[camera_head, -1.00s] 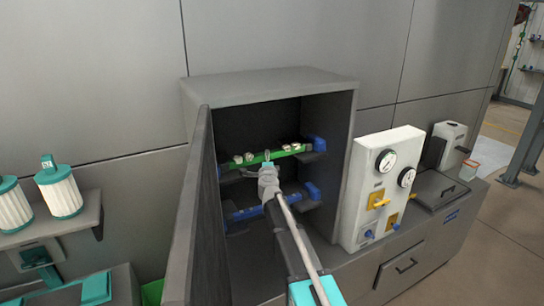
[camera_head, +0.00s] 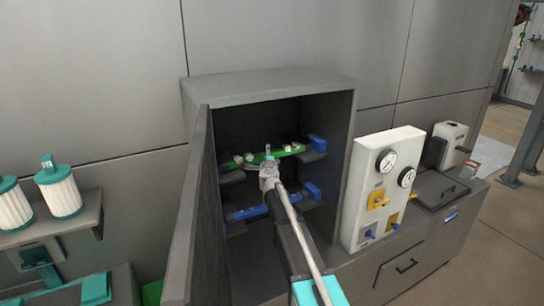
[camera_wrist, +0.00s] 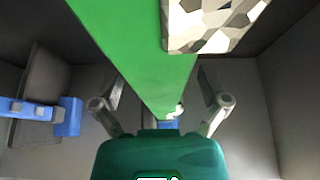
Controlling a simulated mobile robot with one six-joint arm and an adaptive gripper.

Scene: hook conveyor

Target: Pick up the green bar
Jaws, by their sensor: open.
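The green bar (camera_head: 288,154) lies across the upper level of the open grey cabinet, with several pale faceted pieces along it and a blue block at its right end. My gripper (camera_head: 268,165) is at the bar's front near its middle and hides a short part of it. In the wrist view the green bar (camera_wrist: 135,50) runs from the top down between the spread fingers of my gripper (camera_wrist: 162,108). One faceted piece sits on it at the top. The fingers are apart on both sides of the bar; whether either touches it I cannot tell.
A blue bar (camera_head: 248,212) lies on the level below, behind my arm. The cabinet's open door (camera_head: 198,215) stands at the left, and its right wall is close to the bar's end. A white gauge panel (camera_head: 375,215) stands to the right.

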